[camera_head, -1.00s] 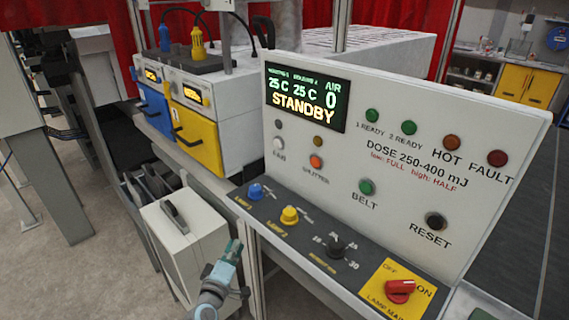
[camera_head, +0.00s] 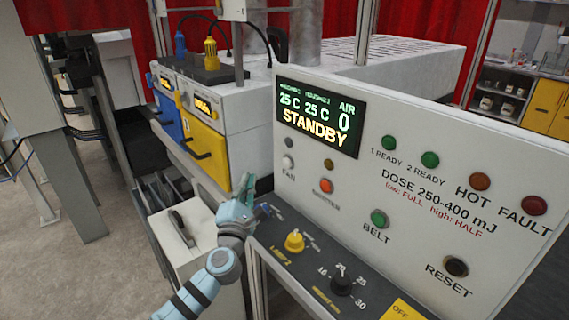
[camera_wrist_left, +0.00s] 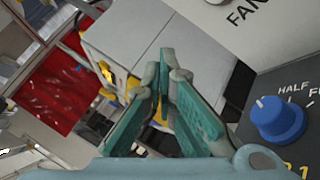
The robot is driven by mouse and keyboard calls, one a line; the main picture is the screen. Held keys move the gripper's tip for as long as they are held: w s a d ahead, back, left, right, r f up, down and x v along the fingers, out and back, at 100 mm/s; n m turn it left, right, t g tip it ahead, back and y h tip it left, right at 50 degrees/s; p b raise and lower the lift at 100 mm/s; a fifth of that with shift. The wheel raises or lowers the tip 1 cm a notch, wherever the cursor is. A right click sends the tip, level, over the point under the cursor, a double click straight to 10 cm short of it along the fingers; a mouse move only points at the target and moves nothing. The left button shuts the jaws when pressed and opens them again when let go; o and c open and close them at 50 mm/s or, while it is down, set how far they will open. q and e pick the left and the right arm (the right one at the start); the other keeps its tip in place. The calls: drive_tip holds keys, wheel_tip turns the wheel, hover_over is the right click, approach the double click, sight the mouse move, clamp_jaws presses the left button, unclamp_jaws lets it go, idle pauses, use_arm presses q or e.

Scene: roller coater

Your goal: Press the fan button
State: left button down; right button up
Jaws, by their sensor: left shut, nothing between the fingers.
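The fan button (camera_head: 289,162) is a small white round button at the left of the upright white control panel (camera_head: 400,145), with the label FAN below it. In the left wrist view, the FAN label (camera_wrist_left: 247,12) shows at the top, and only the lower edge of the button may show beside it. My left gripper (camera_head: 250,184), with teal fingers, is shut and empty. It is left of and lower than the fan button, apart from it. Its shut fingers (camera_wrist_left: 167,62) also show in the left wrist view. My right gripper is not in view.
The blue lamp knob (camera_wrist_left: 279,119) is close to the right of my fingers. A yellow knob (camera_head: 294,241) and a black dial (camera_head: 342,279) sit on the sloped console. An orange shutter button (camera_head: 326,186) is near the fan button. The display (camera_head: 318,118) reads STANDBY.

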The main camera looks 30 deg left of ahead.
sight(287, 163)
use_arm(q)
drive_tip(key=w+d+b, duration=0.2)
drive_tip(key=w, duration=0.6)
drive_tip(key=shift+w+d+f, duration=0.2)
drive_tip(key=shift+w, duration=0.1)
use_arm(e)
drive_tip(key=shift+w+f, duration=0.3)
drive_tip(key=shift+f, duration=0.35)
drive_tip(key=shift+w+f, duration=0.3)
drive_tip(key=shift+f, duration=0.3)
use_arm(q)
drive_tip(key=shift+w, duration=0.1)
drive_tip(key=shift+w, duration=0.25)
drive_tip(key=shift+w+d, duration=0.2)
drive_tip(key=shift+w, duration=0.2)
idle(0.4)
drive_tip(key=shift+s, duration=0.15)
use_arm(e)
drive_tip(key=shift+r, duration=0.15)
use_arm(q)
drive_tip(key=shift+s+a+p, duration=0.25)
drive_tip(key=shift+s+p, duration=0.15)
drive_tip(key=shift+s, duration=0.25)
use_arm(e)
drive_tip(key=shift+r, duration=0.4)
